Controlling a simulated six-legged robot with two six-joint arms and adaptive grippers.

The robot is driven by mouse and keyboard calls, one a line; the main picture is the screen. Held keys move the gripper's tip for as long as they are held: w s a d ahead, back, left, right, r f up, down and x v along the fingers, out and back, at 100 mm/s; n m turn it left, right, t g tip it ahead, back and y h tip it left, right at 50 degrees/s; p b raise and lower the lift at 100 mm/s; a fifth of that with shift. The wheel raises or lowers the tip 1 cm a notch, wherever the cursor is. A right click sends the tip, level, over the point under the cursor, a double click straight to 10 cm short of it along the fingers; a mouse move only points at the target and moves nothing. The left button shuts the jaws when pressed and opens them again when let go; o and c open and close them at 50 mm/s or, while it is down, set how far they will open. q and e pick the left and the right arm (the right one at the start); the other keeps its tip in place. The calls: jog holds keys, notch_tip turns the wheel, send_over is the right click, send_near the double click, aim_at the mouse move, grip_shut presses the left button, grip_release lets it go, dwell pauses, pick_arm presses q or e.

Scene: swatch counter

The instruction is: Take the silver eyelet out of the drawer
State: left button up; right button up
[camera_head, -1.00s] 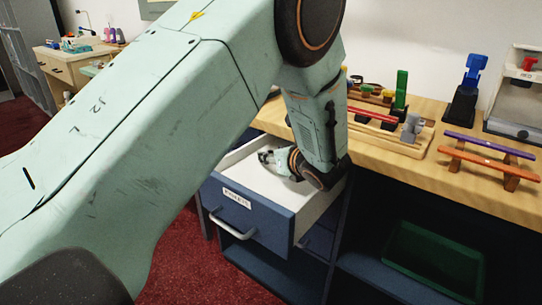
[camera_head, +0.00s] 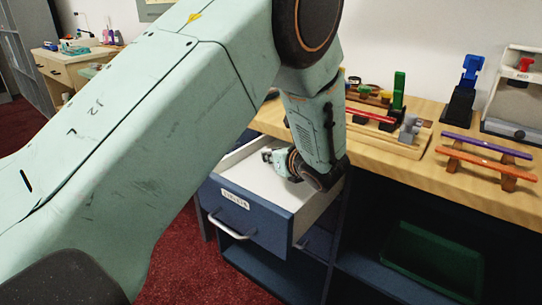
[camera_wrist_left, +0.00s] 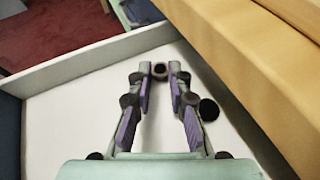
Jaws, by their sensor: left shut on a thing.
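The drawer (camera_head: 262,214) is a blue-fronted, white-lined drawer pulled out under the counter, with a label and a silver handle. My left gripper (camera_head: 268,156) reaches down into it from the counter side. In the left wrist view, the gripper (camera_wrist_left: 160,74) is shut on a small dark-grey ring, the silver eyelet (camera_wrist_left: 159,70), between its fingertips. The eyelet appears over the white drawer floor; whether it still touches the floor I cannot tell. In the head view the eyelet cannot be made out. My right gripper is in neither view.
A dark round disc (camera_wrist_left: 208,109) shows beside the right finger. The wooden counter (camera_head: 420,163) edge runs close along the drawer's right side. On it stand a wooden rack with tools, a blue clamp (camera_head: 465,88) and purple and orange bars. A green tray (camera_head: 433,262) lies on the shelf below.

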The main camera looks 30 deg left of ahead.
pick_arm(q)
notch_tip(320, 180, up, 10)
jog(key=p, duration=0.3)
jog(key=shift+p, duration=0.35)
